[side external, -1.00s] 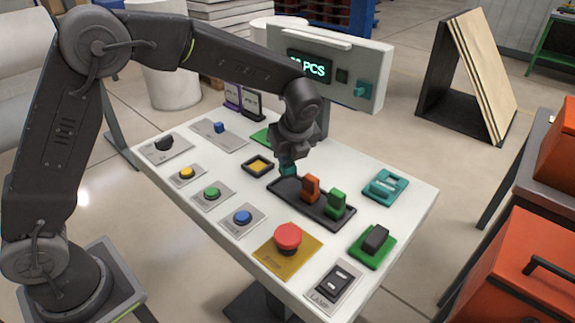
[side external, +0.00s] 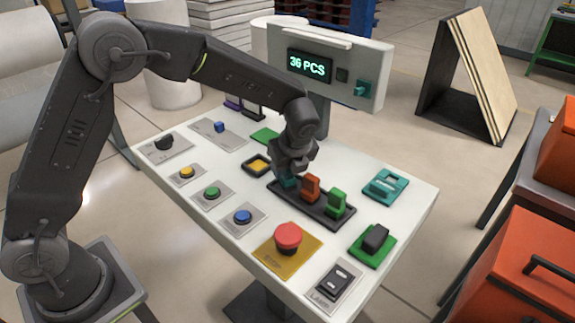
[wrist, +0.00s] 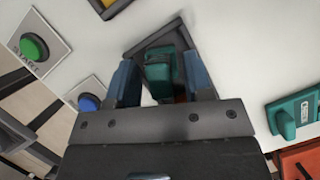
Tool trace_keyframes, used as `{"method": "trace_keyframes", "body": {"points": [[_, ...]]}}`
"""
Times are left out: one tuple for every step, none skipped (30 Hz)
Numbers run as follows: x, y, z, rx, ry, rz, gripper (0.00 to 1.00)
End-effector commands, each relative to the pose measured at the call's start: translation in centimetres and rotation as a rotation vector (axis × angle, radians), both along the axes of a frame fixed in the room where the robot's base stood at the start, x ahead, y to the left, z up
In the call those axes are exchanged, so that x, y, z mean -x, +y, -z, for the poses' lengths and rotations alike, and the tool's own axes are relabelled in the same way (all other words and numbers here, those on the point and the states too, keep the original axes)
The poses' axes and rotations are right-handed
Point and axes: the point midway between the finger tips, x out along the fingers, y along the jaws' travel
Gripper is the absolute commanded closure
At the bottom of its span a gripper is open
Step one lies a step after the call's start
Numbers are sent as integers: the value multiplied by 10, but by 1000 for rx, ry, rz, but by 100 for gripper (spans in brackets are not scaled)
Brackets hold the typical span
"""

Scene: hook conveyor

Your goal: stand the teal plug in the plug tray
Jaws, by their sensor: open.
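The teal plug (side external: 288,182) stands at the left end of the dark plug tray (side external: 313,212), next to the orange plug (side external: 310,189) and the green plug (side external: 337,203). In the wrist view the teal plug (wrist: 160,68) looks upright, inside the tray rim (wrist: 141,45). My gripper (wrist: 163,75) is open, with one blue finger on each side of the plug and gaps showing. In the side view my gripper (side external: 288,174) is low over that tray end and covers the plug's top. The plug's base is hidden.
A teal socket plate (side external: 386,186) and a green plate with a dark plug (side external: 374,241) lie to the right. A yellow-centred square dish (side external: 257,165), several push buttons and a red stop button (side external: 288,236) surround the tray. A display housing (side external: 335,68) stands behind.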

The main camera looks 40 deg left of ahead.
Motion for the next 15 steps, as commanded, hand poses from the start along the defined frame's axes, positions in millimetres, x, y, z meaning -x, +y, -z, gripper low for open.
{"method": "trace_keyframes", "body": {"points": [[0,0,0,0,0,0,54],[0,0,0,0,0,0,54],[0,0,0,0,0,0,54],[0,0,-1,0,-1,0,54],[0,0,-1,0,-1,0,54],[0,0,-3,1,-2,0,54],[0,-1,-5,1,-3,1,54],[0,-2,-8,1,-3,1,54],[1,-4,-13,0,-4,2,54],[1,-5,-17,0,-4,2,54],[2,-7,-21,1,-5,2,54],[3,-9,-28,1,-5,2,54],[4,-12,-34,1,-6,2,54],[5,-14,-40,1,-6,2,54],[6,-18,-49,2,-6,3,54]]}}
